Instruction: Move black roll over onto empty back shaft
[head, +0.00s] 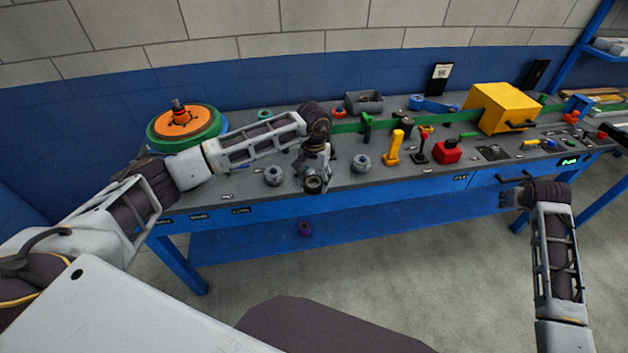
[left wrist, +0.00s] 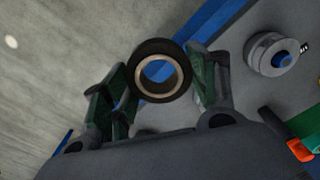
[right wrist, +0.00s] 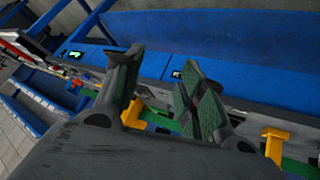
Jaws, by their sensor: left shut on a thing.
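My left gripper (head: 314,178) is shut on the black roll (left wrist: 136,69), a dark ring with a pale inner rim. In the left wrist view the roll sits between the two green-padded fingertips (left wrist: 166,82). In the head view the roll (head: 314,185) is at the bench's front edge, below my wrist. Grey rolls stand on the bench to its left (head: 273,176) and right (head: 361,163); the right one's blue centre shows. Behind my arm is a teal ring (head: 264,114). I cannot make out the empty back shaft. My right gripper (right wrist: 160,85) is open and empty.
A green and orange disc stack (head: 180,125) is at the bench's left end. A grey box (head: 363,102), yellow clamps (head: 394,148), a red block (head: 447,151) and a yellow box (head: 500,108) stand further right. A purple thing (head: 304,229) lies low beneath the bench.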

